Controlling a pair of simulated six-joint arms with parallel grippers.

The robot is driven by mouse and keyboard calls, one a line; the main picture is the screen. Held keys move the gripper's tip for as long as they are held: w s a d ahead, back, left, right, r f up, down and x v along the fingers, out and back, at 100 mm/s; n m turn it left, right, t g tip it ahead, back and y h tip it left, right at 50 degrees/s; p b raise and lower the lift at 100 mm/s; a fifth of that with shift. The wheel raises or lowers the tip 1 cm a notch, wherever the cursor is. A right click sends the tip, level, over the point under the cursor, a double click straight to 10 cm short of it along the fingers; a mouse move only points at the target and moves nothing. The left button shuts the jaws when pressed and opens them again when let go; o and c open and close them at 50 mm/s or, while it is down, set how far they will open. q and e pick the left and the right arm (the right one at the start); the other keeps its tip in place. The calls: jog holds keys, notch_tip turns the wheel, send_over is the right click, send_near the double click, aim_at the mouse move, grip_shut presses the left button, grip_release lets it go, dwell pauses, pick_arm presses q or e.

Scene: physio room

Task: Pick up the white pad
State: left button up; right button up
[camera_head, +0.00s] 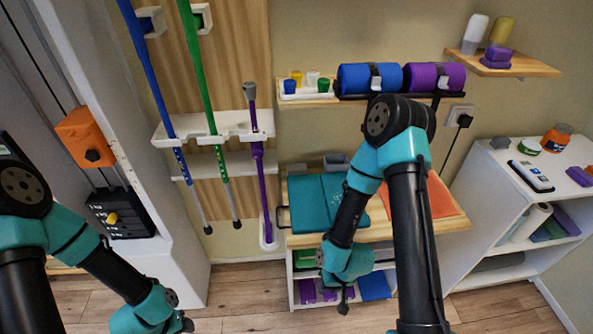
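No white pad can be identified for certain. A small white piece (312,78) stands between yellow and green ones in a white tray on the wall shelf; I cannot tell whether it is the pad. My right gripper (343,298) hangs low in front of the wooden table, well below that shelf. It is small and dark, and its opening cannot be made out. My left gripper (184,324) is at the bottom edge, mostly hidden by its wrist, far from the shelf.
The wooden table (440,222) bears a teal folded case (312,200) and an orange sheet (437,196). Crutches (259,185) stand left. A white cabinet (486,190) stands right.

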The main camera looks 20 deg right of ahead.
dwell(0.3)
jog(key=o, duration=1.2)
